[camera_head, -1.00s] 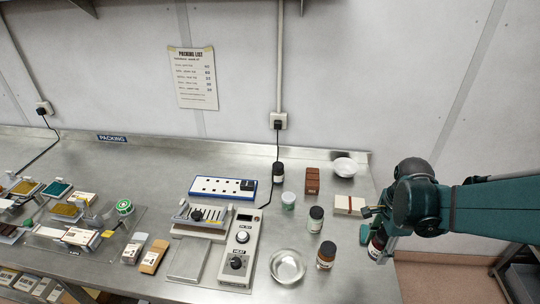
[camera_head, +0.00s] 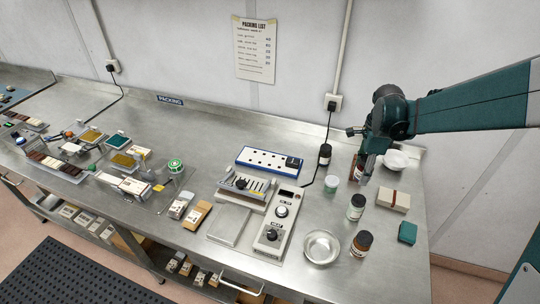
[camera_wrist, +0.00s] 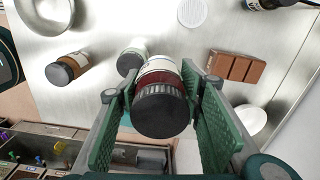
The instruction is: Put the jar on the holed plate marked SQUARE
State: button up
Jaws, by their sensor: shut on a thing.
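My gripper (camera_head: 366,172) is over the back right of the bench in the head view. In the wrist view my gripper (camera_wrist: 155,110) is shut on a jar (camera_wrist: 162,98) with a ribbed black cap, a dark red band and a pale label. The jar sits between the two green finger pads, its cap toward the wrist camera. In the head view the jar is small and partly hidden by the fingers. I cannot read the word SQUARE on any plate. A blue and white strip with dark holes (camera_head: 263,160) lies left of my gripper.
Bare metal shows at front right.

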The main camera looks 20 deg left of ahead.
jog(key=w+a, duration=0.5)
jog(key=a, duration=0.5)
jog(key=w+a, duration=0.4)
jog(key=a, duration=0.6)
jog(key=p, duration=0.1)
send_over(269, 160)
notch_tip(269, 160, down, 3)
jog(key=shift+w+r, duration=0.1)
jog(key=shift+f+p, duration=0.35)
jog(key=shift+f, duration=2.75)
jog(key=shift+f, duration=0.15)
jog(key=shift+f, duration=1.75)
jog(key=shift+f, duration=0.15)
